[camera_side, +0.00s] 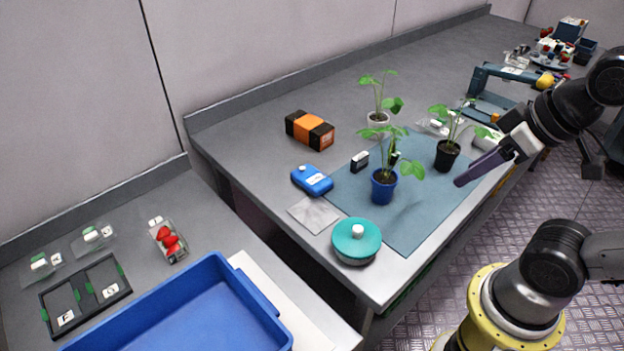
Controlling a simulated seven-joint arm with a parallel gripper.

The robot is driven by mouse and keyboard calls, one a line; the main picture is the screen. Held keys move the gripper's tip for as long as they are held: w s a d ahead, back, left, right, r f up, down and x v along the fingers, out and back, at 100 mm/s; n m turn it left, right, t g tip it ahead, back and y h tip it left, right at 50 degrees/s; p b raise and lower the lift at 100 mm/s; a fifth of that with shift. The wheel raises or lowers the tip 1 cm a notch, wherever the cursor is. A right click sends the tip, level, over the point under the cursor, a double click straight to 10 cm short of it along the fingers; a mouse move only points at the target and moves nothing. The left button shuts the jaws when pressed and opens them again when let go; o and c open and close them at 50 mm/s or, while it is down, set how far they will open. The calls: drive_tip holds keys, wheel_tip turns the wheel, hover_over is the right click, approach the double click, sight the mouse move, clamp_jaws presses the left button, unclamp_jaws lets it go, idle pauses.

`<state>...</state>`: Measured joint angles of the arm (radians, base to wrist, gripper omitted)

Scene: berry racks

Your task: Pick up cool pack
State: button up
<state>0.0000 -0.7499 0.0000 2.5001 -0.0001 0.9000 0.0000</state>
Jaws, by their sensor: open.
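The cool pack appears to be the blue, rounded flat block (312,180) with a small white patch on top. It lies on the grey bench, just off the left edge of the blue-grey mat (412,222). My gripper (462,182), with long purple fingers, is open and hangs over the right side of the mat. It is well to the right of the blue block, with plants between them in the picture. Nothing shows between its fingers, though the gap is hard to see from here.
Plants in a blue pot (383,188), a black pot (447,154) and a white pot (378,122) stand around the mat. A teal-lidded round container (356,241), grey cloth (314,214) and orange-black box (310,130) surround the block. A blue tray (262,322) sits lower left.

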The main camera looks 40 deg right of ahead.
drive_tip(key=shift+o, duration=0.3)
drive_tip(key=o, duration=0.7)
drive_tip(key=shift+o, duration=0.2)
